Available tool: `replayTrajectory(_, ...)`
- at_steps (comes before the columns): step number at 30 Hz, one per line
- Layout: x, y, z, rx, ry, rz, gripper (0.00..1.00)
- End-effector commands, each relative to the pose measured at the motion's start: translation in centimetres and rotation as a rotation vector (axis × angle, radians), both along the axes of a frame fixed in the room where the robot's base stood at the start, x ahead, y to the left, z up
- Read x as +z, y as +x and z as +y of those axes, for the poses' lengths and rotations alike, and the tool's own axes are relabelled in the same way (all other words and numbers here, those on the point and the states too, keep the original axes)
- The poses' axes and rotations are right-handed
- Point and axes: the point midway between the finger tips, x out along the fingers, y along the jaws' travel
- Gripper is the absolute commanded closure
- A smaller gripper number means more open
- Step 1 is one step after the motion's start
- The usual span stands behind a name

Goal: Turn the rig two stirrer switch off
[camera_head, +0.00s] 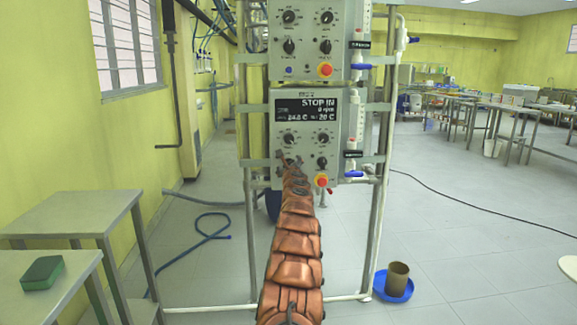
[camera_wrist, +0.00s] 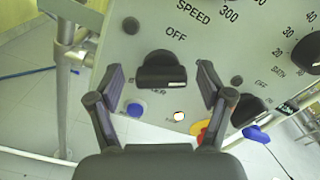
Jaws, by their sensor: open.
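The stirrer switch is a black rotary knob (camera_wrist: 162,70) on the lower control panel, under the printed word OFF in the wrist view. Its lower label is partly hidden. I cannot tell for sure which mark the knob points to. My gripper (camera_wrist: 160,88) is open, with one finger on each side of the knob and no clear contact. In the head view my gripper (camera_head: 288,161) is in front of the panel's lower left and hides the knob.
The bath switch (camera_wrist: 250,108) and a red-and-yellow stop button (camera_wrist: 201,129) sit close by on the right; the button also shows in the head view (camera_head: 322,182). A similar box (camera_head: 308,52) is above. Metal posts (camera_head: 376,210) flank the panel.

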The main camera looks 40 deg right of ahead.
Motion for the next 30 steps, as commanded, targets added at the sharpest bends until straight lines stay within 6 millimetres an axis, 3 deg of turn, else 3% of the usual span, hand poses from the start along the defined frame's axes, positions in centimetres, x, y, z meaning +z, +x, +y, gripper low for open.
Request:
replayTrajectory(7, 0.02, -0.02, -0.03, -0.001, 0.000, -0.001, 0.22)
replayTrajectory(24, 0.03, 0.02, 0.02, 0.001, 0.000, -0.001, 0.81)
replayTrajectory(30, 0.02, 0.10, 0.17, 0.001, -0.011, 0.008, 0.81)
